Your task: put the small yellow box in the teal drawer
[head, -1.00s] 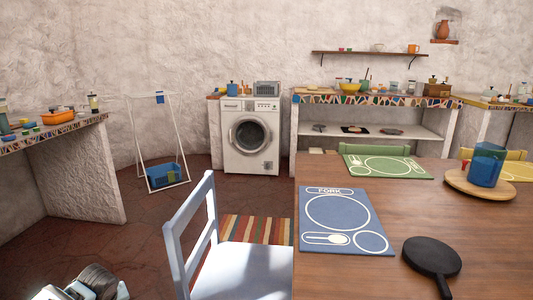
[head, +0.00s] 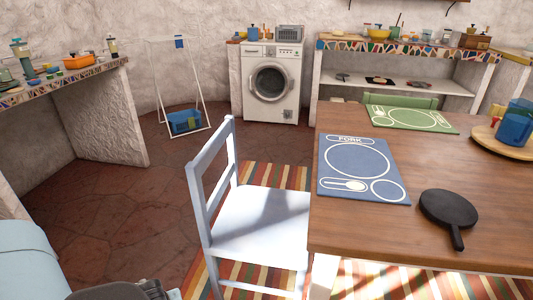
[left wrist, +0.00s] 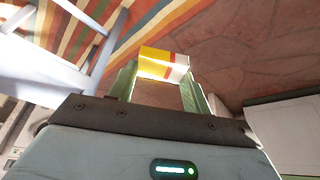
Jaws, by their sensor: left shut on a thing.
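The small yellow box (left wrist: 164,62), with white and red areas, sits between the fingertips of my left gripper (left wrist: 160,76) in the left wrist view. The green-sided fingers are shut on it and hold it above the floor. In the head view my left arm comes in at the bottom left, and the gripper is mostly cut off by the lower edge. I cannot make out a teal drawer in either view. My right gripper is not in view.
A pale blue chair (head: 256,215) stands at the wooden table (head: 280,0) on a striped rug (head: 270,176). A mosaic counter (head: 75,84) is at the left. A white rack (head: 203,95) with a blue basket (head: 185,122) stands behind. The red floor (head: 130,200) between is clear.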

